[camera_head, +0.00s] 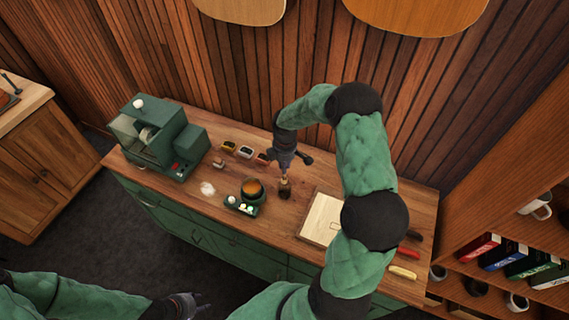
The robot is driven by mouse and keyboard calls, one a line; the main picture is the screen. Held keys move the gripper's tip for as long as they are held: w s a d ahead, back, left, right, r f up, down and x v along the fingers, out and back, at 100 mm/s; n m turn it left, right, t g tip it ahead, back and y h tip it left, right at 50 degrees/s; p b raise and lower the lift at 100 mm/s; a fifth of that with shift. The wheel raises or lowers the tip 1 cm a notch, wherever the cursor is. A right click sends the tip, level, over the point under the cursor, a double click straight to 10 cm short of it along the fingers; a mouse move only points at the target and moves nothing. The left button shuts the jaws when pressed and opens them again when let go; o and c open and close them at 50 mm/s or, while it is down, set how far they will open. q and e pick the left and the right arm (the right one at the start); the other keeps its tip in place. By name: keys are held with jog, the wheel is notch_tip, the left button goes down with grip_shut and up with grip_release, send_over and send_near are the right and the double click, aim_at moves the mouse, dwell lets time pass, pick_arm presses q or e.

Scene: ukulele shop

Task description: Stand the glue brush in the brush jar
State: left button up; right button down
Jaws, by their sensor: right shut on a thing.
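My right gripper (284,168) reaches down over the middle of the workbench and is shut on the glue brush (284,180), of which only a small tan part shows below the fingers. A small dark brush jar (285,192) stands on the bench directly under it. The brush overlaps the jar's mouth in this view; I cannot tell how far inside it is. The brush looks about upright. My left gripper (196,302) is low at the bottom edge, away from the bench, empty, its fingers appearing apart.
A green machine (158,137) fills the bench's left end. A pale wooden board (321,218) lies to the right. Shelves (505,215) stand at far right.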

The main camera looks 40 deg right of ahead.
aim_at(285, 176)
jog(key=shift+f+b, duration=2.35)
jog(key=shift+f, duration=1)
jog(key=c, duration=1.1)
grip_release()
jog(key=shift+r, duration=0.15)
notch_tip(285, 176, up, 12)
jog(key=shift+s+f, duration=0.1)
jog(key=shift+f, duration=0.05)
